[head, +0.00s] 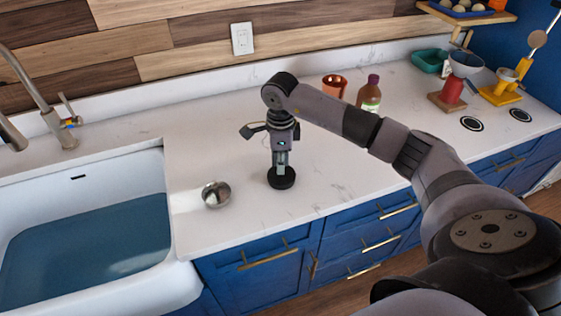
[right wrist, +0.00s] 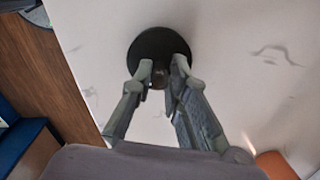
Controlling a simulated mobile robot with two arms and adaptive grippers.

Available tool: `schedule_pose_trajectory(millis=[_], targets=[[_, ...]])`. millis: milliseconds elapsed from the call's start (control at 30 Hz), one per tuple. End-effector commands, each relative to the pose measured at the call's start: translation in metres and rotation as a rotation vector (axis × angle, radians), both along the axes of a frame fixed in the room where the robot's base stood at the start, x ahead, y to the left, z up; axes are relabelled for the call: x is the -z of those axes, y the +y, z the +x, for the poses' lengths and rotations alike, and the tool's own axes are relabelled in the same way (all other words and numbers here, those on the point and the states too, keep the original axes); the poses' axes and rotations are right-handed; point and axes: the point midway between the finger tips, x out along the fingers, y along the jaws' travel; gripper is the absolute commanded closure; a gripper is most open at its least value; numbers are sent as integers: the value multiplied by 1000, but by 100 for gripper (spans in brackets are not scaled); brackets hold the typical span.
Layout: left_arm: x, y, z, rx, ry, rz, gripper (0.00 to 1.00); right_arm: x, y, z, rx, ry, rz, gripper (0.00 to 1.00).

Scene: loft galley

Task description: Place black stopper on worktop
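The black stopper (head: 281,181) is a round dark disc with a small knob, at the worktop's front part, right of the sink. My right gripper (head: 281,167) points straight down over it. In the right wrist view, the two fingertips (right wrist: 163,72) are closed on either side of the knob of the stopper (right wrist: 150,46). The disc looks level and at or very close to the white worktop (head: 345,185); I cannot tell whether it touches. My left gripper is not in view.
An orange cup (head: 334,86) and a brown bottle (head: 369,94) stand behind my right arm. The worktop around the stopper is clear.

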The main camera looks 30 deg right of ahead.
Motion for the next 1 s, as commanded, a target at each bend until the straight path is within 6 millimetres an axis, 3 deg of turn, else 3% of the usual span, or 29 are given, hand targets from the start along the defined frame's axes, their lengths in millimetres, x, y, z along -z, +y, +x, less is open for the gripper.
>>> schedule_pose_trajectory(millis=[267,667,767,1000], targets=[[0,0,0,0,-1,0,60,0,0,0,0,1,0,66],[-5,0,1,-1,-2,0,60,-6,0,0,0,1,-1,66],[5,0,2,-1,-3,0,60,-17,0,1,-1,-4,0,66],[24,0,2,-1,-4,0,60,-70,0,1,0,-7,-1,66]])
